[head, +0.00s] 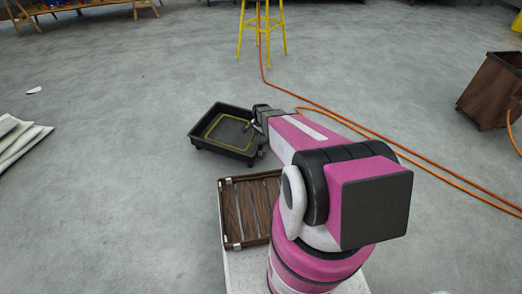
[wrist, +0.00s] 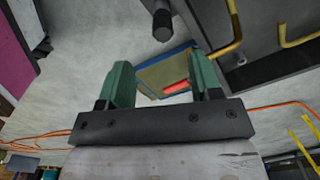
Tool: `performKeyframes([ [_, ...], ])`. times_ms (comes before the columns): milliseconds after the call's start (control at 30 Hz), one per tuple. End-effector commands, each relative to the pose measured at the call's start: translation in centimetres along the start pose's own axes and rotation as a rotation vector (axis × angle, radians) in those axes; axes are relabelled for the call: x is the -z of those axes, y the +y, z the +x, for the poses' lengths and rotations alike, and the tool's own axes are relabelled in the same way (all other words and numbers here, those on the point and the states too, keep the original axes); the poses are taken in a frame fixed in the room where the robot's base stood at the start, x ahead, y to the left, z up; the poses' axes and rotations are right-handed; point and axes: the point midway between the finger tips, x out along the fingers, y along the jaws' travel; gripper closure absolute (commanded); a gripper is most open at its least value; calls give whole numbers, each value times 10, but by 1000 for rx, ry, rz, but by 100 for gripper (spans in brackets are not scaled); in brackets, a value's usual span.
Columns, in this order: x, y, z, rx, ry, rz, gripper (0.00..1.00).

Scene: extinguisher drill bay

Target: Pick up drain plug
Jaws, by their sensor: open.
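The drain plug cannot be made out for certain in either view. A black tray (head: 212,151) with a yellow line on its floor stands on the concrete, just beyond a brown slatted crate. My gripper (head: 247,126) is at the tray's right side in the head view. In the wrist view its two green fingers (wrist: 164,84) are apart, with nothing seen held between them. Dark tray-like surfaces with yellow strips (wrist: 268,70) fill the upper right there. A small grey knob (wrist: 240,61) and a short dark cylinder (wrist: 162,26) show near them; I cannot tell whether either is the plug.
The slatted crate (head: 233,241) sits close in front of me. Orange hoses (head: 340,118) run along the floor to the right, past a yellow stool (head: 262,30). A brown bin (head: 492,92) stands far right and white sheets (head: 18,140) lie far left. The left floor is mostly clear.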

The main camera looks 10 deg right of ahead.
Motion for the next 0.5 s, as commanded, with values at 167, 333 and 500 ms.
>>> performKeyframes([
  [167,0,-1,20,-2,-1,0,42],
  [333,0,-1,46,-2,-1,-1,42],
  [500,0,-1,56,-1,-1,-2,42],
])
